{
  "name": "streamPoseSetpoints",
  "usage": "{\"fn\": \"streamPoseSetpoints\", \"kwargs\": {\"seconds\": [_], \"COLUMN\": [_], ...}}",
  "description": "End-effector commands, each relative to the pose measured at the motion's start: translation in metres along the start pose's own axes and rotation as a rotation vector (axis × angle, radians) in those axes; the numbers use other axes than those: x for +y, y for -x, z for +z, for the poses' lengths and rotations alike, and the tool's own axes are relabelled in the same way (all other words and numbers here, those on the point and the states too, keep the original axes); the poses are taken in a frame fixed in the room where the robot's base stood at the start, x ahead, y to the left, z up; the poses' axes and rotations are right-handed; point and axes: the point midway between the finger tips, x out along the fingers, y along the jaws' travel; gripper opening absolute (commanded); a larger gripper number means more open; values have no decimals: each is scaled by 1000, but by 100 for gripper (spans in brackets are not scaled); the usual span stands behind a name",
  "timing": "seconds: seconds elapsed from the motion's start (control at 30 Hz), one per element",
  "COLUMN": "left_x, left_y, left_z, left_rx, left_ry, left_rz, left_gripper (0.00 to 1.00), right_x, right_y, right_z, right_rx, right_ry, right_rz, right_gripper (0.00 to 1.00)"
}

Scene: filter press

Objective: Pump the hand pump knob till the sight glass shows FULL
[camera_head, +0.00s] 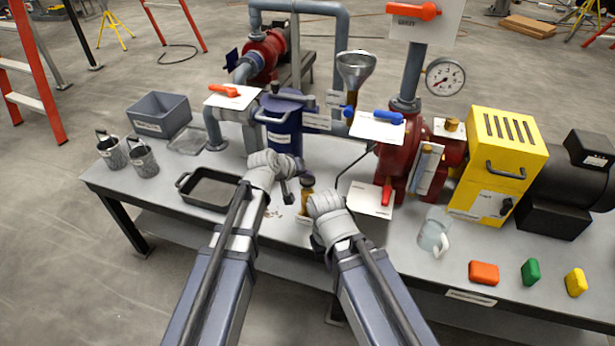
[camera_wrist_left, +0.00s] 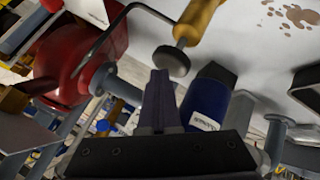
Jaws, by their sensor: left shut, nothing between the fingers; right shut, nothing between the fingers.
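The hand pump (camera_head: 307,201) is a small brass cylinder on the bench, between my two grippers. Its dark round knob (camera_head: 308,182) is on top; in the left wrist view the knob (camera_wrist_left: 172,61) sits on a thin rod out of the brass body (camera_wrist_left: 199,20). My left gripper (camera_head: 289,190) is shut and empty just left of the knob; its fingers (camera_wrist_left: 160,78) point towards it, and contact is unclear. My right gripper (camera_head: 318,203) is shut and empty close to the pump's right side, its fingertips mostly hidden. A clear upright tube, perhaps the sight glass (camera_head: 428,170), stands by the red pump; its level is unreadable.
A blue canister (camera_head: 283,128) stands behind my left gripper. The red pump (camera_head: 392,165) with a red-handled valve and white cards is right of the hand pump. A black tray (camera_head: 207,202) lies left. A glass jug (camera_head: 434,235) and coloured blocks (camera_head: 484,272) are at right.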

Motion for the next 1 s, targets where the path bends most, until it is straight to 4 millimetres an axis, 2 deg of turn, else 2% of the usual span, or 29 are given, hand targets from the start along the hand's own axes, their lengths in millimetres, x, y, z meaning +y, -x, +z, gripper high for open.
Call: {"fn": "streamPoseSetpoints", "kwargs": {"seconds": [1.0], "left_x": [-6], "left_y": [-9], "left_z": [7], "left_rx": [-2], "left_ry": [0], "left_rz": [0], "left_gripper": [0], "right_x": [-1], "right_y": [-12], "right_z": [-1], "right_rx": [0], "right_ry": [0], "right_rz": [0], "right_gripper": [0]}}
